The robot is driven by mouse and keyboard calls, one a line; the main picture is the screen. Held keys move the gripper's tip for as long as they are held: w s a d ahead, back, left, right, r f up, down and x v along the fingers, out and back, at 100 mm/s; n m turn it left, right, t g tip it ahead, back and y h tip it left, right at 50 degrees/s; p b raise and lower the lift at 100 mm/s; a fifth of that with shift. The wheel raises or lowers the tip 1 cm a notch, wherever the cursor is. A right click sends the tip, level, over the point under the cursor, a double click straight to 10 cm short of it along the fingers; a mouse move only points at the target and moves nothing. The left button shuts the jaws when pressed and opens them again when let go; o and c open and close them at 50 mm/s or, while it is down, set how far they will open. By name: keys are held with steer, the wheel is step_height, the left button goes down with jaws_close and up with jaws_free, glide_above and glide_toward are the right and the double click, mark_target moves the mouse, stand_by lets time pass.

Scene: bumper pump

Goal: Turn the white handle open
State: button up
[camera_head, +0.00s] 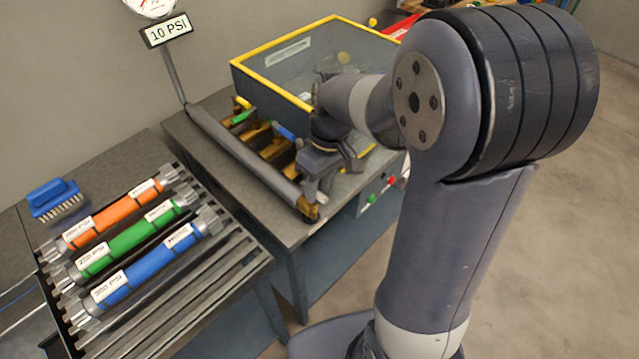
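I cannot make out a white handle; my arm and gripper cover the near end of the row of brass valves (275,148), where it may be hidden. A green handle (242,117) and a blue handle (284,132) show on the valves, with a small yellow piece (243,102) at the far end. My gripper (313,197) points down over the near end of the grey pipe (245,153), close to a brass end piece (309,213). Its fingers are seen from behind and the side, so whether they are open, shut or touching anything is unclear.
A clear yellow-edged box (262,75) stands behind the valves. A 10 PSI sign (169,30) rises at the pipe's far end. Red and green buttons (381,190) are on the bench front.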

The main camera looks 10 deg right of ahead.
steer(key=shift+o, duration=0.3)
step_height(320, 180, up, 11)
steer(key=w+d, duration=0.1)
steer(key=shift+d+f, duration=0.2)
steer(key=shift+d, duration=0.15)
steer(key=shift+w+f, duration=0.1)
steer(key=f, duration=0.3)
steer(key=s+a+f, duration=0.1)
steer(key=f, duration=0.6)
steer(key=shift+s+a+f, duration=0.15)
steer(key=shift+a+f, duration=0.1)
steer(key=shift+a, duration=0.1)
